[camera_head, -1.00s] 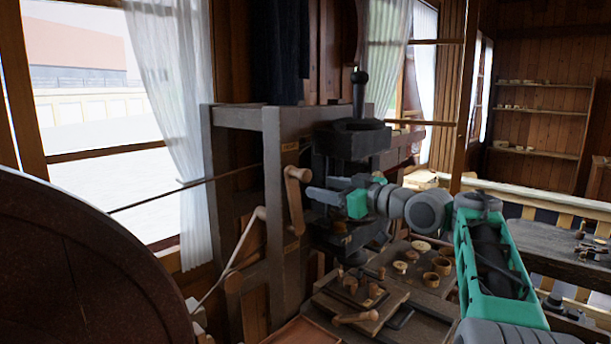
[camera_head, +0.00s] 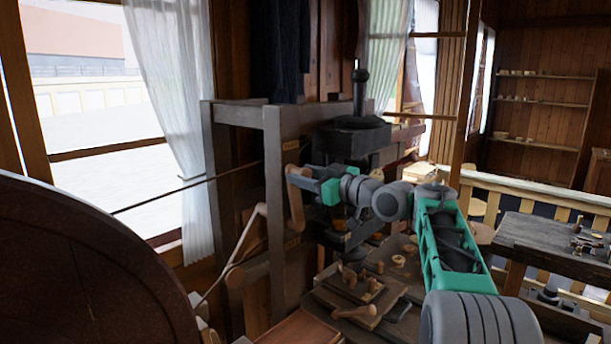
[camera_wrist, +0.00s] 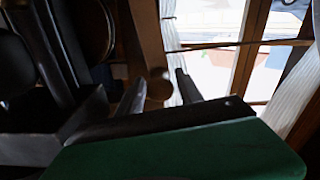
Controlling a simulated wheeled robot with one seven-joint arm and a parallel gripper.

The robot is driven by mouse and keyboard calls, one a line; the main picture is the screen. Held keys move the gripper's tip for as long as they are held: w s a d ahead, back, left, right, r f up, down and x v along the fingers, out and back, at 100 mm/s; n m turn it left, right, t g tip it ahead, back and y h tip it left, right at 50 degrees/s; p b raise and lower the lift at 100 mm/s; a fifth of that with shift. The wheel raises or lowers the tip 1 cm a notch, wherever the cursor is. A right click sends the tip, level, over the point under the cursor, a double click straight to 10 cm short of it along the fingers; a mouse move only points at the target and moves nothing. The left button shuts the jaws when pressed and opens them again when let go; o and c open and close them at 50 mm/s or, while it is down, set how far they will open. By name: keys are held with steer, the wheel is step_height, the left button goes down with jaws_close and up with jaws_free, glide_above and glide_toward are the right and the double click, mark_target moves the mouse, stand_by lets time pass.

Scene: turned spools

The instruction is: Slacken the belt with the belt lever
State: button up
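The belt lever (camera_head: 295,204), a wooden lever with a round peg at its top, hangs nearly upright on the front post of the grey machine frame. My gripper (camera_head: 294,170) is at the lever's top end, coming from the right. In the wrist view the gripper (camera_wrist: 160,92) has its two dark fingers apart, with the lever's round wooden end (camera_wrist: 159,86) showing between them. I cannot tell whether a finger touches it. The belt (camera_head: 190,187) runs as a thin dark line from the big dark wheel (camera_head: 75,260) toward the frame.
The grey frame (camera_head: 278,225) stands close behind the lever. A paler angled wooden arm (camera_head: 245,240) is left of the post. Below my arm, a bench holds a board (camera_head: 345,302) with small turned pieces. A side table (camera_head: 555,248) stands at right.

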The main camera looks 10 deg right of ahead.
jaws_close()
stand_by(1.1)
